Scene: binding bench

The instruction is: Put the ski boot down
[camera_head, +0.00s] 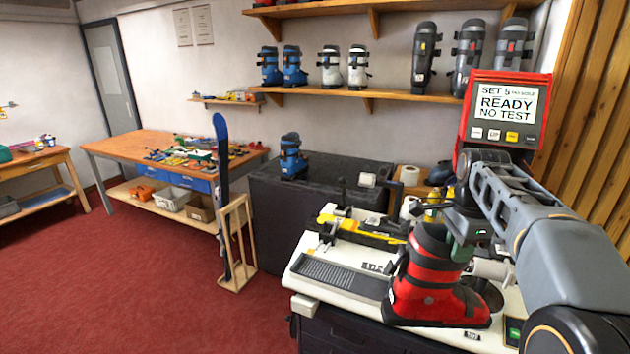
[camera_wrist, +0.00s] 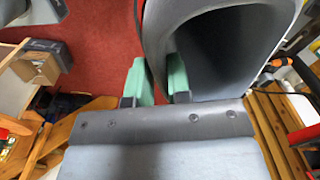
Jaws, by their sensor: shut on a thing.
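A red ski boot with a dark cuff (camera_head: 430,290) is upright over the right end of the white bench machine (camera_head: 340,282) in the head view. My gripper (camera_head: 468,242) is at the top of the boot and shut on its cuff. In the wrist view, the green fingertips of my gripper (camera_wrist: 163,82) pinch the wall of the grey boot cuff (camera_wrist: 215,45), which fills the upper right. I cannot tell whether the sole touches the surface below it.
A yellow ski binding (camera_head: 360,231) lies on the machine behind the boot. A blue boot (camera_head: 292,157) stands on the black cabinet (camera_head: 345,170). A red display box reading "READY NO TEST" (camera_head: 505,108) stands behind my arm. Shelves with several boots line the wall.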

